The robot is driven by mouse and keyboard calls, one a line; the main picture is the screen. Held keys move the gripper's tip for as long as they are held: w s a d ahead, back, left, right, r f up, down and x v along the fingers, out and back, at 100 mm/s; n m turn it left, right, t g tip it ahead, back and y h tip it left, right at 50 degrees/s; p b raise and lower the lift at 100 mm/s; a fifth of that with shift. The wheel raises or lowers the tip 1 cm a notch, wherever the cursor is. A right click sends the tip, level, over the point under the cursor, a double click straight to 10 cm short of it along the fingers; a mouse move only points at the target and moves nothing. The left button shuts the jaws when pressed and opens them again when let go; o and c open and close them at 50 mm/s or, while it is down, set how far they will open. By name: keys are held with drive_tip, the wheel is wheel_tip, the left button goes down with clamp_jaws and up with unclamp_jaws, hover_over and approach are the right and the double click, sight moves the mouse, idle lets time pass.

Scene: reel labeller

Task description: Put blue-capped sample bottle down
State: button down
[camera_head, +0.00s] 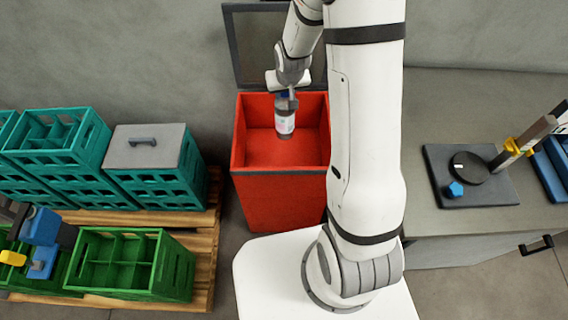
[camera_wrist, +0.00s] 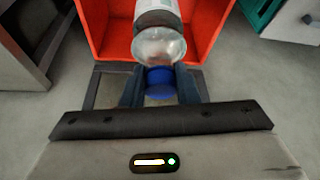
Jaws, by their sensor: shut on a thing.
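The blue-capped sample bottle (camera_head: 285,117) is a clear bottle with a white label, hanging over the open red bin (camera_head: 281,181) in the head view. In the wrist view the bottle (camera_wrist: 158,40) points away from me, its blue cap (camera_wrist: 160,82) between the fingers. My gripper (camera_wrist: 160,88) is shut on the bottle at its cap end. In the head view my gripper (camera_head: 286,92) is above the bin's opening, and the bottle hangs roughly upright below it. The bin floor directly behind the bottle is partly hidden.
The bin's dark lid (camera_head: 262,45) stands open behind it. Teal crates (camera_head: 65,143) and a green divided crate (camera_head: 130,262) stand on a wooden pallet (camera_head: 205,245) at left. A grey worktop (camera_head: 470,105) with a dark labelling device (camera_head: 470,180) is at right.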

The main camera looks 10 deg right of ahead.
sight(277, 123)
drive_tip(key=f+b, duration=0.3)
drive_tip(key=b, duration=0.2)
drive_tip(key=a+f+b, duration=0.1)
drive_tip(key=f+b, duration=0.2)
drive_tip(key=b, duration=0.2)
drive_tip(key=f+b, duration=0.3)
drive_tip(key=b, duration=0.3)
drive_tip(key=shift+w+a+f, duration=0.15)
drive_tip(key=shift+w+a, duration=0.2)
drive_tip(key=shift+a, duration=0.05)
drive_tip(key=f+b, duration=0.1)
drive_tip(key=b, duration=0.2)
drive_tip(key=f+b, duration=0.2)
drive_tip(key=b, duration=0.1)
drive_tip(key=a+f+b, duration=0.1)
drive_tip(key=f+b, duration=0.1)
drive_tip(key=b, duration=0.1)
drive_tip(key=f+b, duration=0.1)
drive_tip(key=b, duration=0.2)
drive_tip(key=f+b, duration=0.2)
drive_tip(key=b, duration=0.1)
drive_tip(key=f+b, duration=0.2)
drive_tip(key=b, duration=0.1)
drive_tip(key=shift+s+a+f, duration=0.1)
drive_tip(key=shift+s+a, duration=0.2)
drive_tip(key=shift+a, duration=0.1)
wheel_tip(277, 123, down, 10)
drive_tip(key=b, duration=0.2)
drive_tip(key=shift+b, duration=0.4)
